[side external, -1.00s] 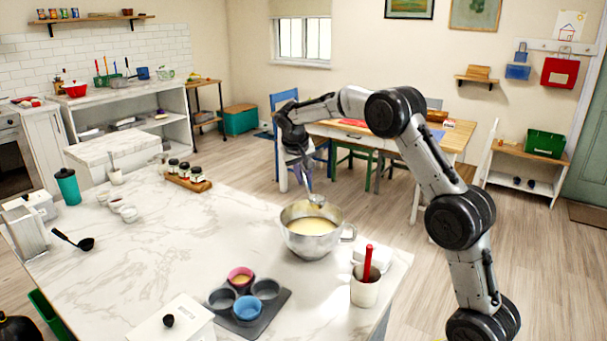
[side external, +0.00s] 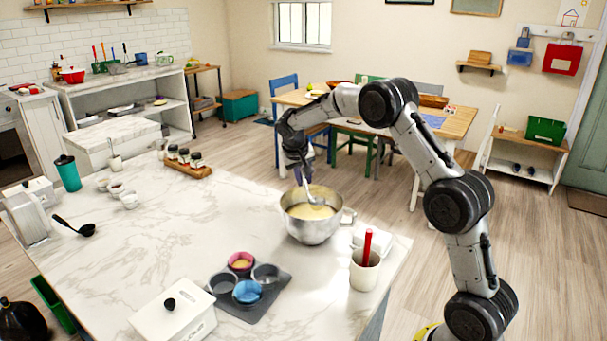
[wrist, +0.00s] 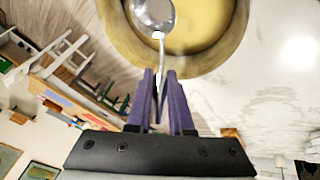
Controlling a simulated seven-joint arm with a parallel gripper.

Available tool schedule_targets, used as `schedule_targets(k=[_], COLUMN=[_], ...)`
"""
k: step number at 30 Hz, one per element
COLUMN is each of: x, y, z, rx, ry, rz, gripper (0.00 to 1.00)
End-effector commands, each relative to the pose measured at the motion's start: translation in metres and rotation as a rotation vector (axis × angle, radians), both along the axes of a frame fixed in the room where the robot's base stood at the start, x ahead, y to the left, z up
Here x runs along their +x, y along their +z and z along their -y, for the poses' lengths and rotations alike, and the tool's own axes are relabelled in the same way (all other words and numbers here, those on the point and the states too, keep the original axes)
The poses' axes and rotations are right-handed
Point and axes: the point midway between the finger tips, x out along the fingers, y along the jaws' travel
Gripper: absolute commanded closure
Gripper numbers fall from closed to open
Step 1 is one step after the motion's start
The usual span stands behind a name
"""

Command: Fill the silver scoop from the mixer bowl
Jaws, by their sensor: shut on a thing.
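The silver mixer bowl (side external: 312,229) stands upright on the marble counter and holds pale yellow batter (side external: 310,211). My gripper (side external: 300,174) is above the bowl, pointing down. In the wrist view its purple fingers (wrist: 163,98) are shut on the handle of the silver scoop (wrist: 153,14). The scoop's round head is over the bowl's opening near the rim in that view. The handle also shows in the side view (side external: 306,188), reaching down into the bowl. I cannot tell how deep the head is in the batter or whether it holds any.
A muffin tin (side external: 255,306) with coloured cups sits in front of the bowl. A white crock (side external: 365,272) with a red-handled tool stands to the right. A black ladle (side external: 76,229) lies at the left. The counter between is clear.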

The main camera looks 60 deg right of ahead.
Motion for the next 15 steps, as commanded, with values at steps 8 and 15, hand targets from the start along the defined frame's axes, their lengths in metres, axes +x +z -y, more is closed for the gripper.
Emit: schedule_targets(k=[8, 15], x=[0.0, 0.0], y=[-0.015, -0.028], z=[0.0, 0.0], rx=[-0.001, 0.0], ry=[0.001, -0.001], rz=[-0.001, -0.001], gripper=[1.0, 1.0])
